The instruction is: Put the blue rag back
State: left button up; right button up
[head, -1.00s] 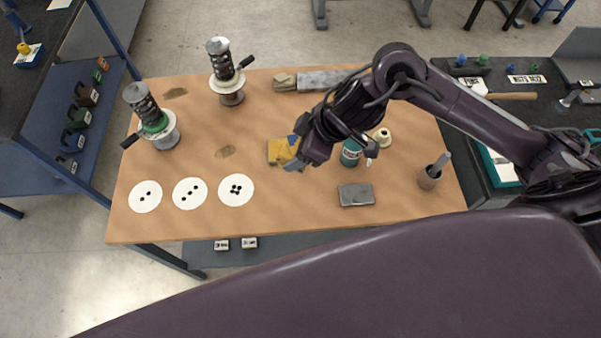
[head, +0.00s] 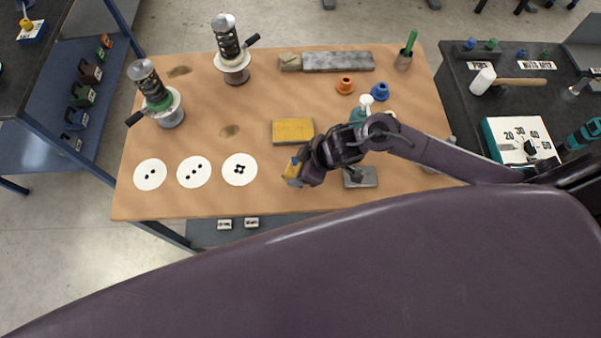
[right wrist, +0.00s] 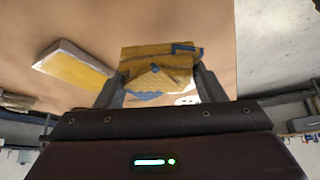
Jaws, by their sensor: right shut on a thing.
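The rag (head: 292,168) looks mostly mustard yellow with blue patches. My right gripper (head: 297,172) is shut on it, left of the grey block and near the table's front edge. In the right wrist view, the bunched rag (right wrist: 160,68) sits between the two fingers (right wrist: 158,88), with blue along its edges. In the head view I cannot tell whether it touches the table. A flat yellow pad (head: 293,131) lies on the table behind the gripper; it also shows at left in the right wrist view (right wrist: 75,68). My left gripper is not in view.
Two spring assemblies (head: 229,50) (head: 158,95) stand at the table's left and back. White dotted discs (head: 239,169) lie left of the gripper. A teal bottle (head: 361,108) and a grey block (head: 361,178) are close to my right arm. Bare wood lies left of the pad.

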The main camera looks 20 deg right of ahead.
jog(key=shift+f, duration=2.05)
jog(key=shift+f, duration=0.15)
jog(key=o, duration=0.9)
jog(key=shift+d+r, duration=0.1)
jog(key=shift+r, duration=0.2)
jog(key=v, duration=1.1)
jog(key=shift+s+r, duration=0.25)
jog(key=shift+r, duration=0.1)
jog(key=shift+s+f, duration=0.1)
